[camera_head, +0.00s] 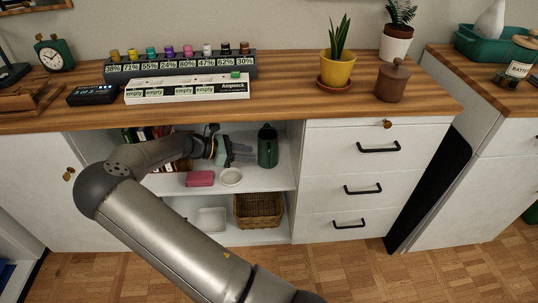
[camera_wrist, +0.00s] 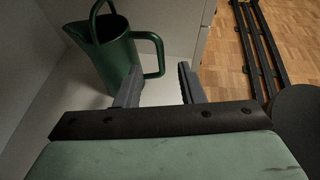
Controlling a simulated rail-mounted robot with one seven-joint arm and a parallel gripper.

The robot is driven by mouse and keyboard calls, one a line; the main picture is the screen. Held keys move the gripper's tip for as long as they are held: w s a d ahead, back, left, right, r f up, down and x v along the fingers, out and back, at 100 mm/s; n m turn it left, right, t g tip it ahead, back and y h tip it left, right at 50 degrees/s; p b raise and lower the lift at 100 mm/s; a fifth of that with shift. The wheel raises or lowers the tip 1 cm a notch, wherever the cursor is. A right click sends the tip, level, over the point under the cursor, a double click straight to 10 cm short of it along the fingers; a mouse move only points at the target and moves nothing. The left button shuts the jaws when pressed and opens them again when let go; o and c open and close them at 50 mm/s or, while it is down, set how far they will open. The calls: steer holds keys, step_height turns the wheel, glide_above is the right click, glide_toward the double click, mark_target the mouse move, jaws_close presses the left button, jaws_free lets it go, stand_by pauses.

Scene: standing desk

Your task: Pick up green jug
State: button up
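The green jug (camera_head: 267,146) stands upright on the upper shelf of the open cabinet, towards its right side. In the wrist view the jug (camera_wrist: 118,58) shows at the upper left, with its side handle pointing right and a loop over its top. My gripper (camera_head: 250,153) is inside the cabinet, just left of the jug. In the wrist view my gripper (camera_wrist: 158,84) has its two fingers apart with nothing held between them. The left finger is near the jug's body and overlaps the lower part of the handle side; I cannot tell if they touch.
On the same shelf are a pink box (camera_head: 200,179), a white bowl (camera_head: 231,177) and several books (camera_head: 150,135). A wicker basket (camera_head: 258,210) and a white container (camera_head: 211,220) sit below. The cabinet's right wall is close beside the jug. The wooden desktop (camera_head: 290,100) overhangs the shelf.

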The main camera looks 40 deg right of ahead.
steer(key=b+x, duration=0.3)
steer(key=x, duration=0.7)
steer(key=shift+f, duration=0.2)
steer(key=shift+d+r, duration=0.1)
jaws_close()
